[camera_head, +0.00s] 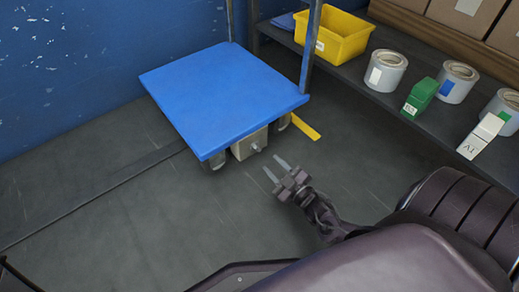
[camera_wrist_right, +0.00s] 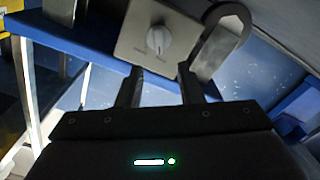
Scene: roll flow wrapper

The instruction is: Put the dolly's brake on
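The dolly (camera_head: 215,92) has a flat blue deck and stands against the blue wall; its deck edge also shows in the wrist view (camera_wrist_right: 88,50). A beige box (camera_head: 240,149) hangs under its front edge between wheels. On the box face is a round grey knob (camera_head: 256,147), which shows large in the wrist view (camera_wrist_right: 158,40) with a raised grip standing near upright. Small lettering beside it is unreadable. My right gripper (camera_head: 276,170) is open and empty, fingers pointing at the knob, apart from it. My left gripper is not in view.
A caster (camera_head: 217,160) stands beside the box. A yellow strip (camera_head: 305,127) lies on the floor right of the dolly. The floor before the dolly is clear.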

